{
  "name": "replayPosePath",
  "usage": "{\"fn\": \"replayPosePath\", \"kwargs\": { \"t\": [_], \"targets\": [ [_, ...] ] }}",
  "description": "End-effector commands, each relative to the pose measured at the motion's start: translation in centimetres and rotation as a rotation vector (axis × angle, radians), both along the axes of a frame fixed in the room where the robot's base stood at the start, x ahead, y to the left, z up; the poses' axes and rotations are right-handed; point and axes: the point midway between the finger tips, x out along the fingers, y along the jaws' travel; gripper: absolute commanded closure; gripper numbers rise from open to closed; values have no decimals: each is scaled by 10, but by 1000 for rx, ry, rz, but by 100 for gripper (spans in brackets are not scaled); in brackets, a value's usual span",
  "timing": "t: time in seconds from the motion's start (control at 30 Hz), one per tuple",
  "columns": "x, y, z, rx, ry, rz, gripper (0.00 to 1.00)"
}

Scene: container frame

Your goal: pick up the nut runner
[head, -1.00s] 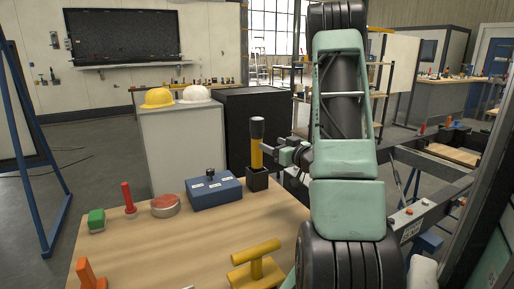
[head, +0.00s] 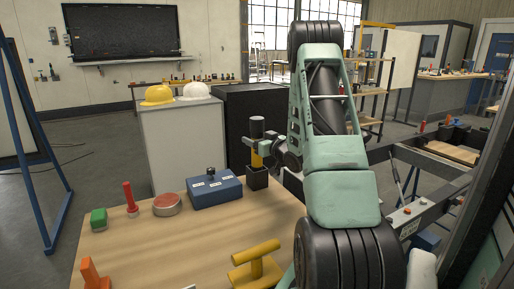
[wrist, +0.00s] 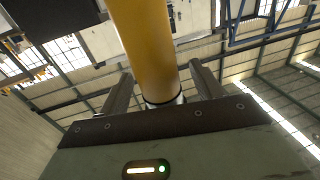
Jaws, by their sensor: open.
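In the wrist view, the yellow body of the nut runner (wrist: 145,45) rises between the two fingers of my gripper (wrist: 163,82). A gap shows on each side of the body.
A blue box (head: 214,191) stands left of the holder on the table (head: 180,245). A black cabinet (head: 250,105) stands behind.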

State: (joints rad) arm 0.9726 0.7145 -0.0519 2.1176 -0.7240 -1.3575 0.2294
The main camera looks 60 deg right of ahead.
Motion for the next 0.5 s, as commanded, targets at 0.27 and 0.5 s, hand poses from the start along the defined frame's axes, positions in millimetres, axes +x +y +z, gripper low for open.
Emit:
{"fn": "replayPosePath", "kwargs": {
  "t": [0.27,0.5],
  "targets": [
    [0,0,0,0,0,0,90],
    [0,0,3,-3,-4,0,100]
  ]
}}
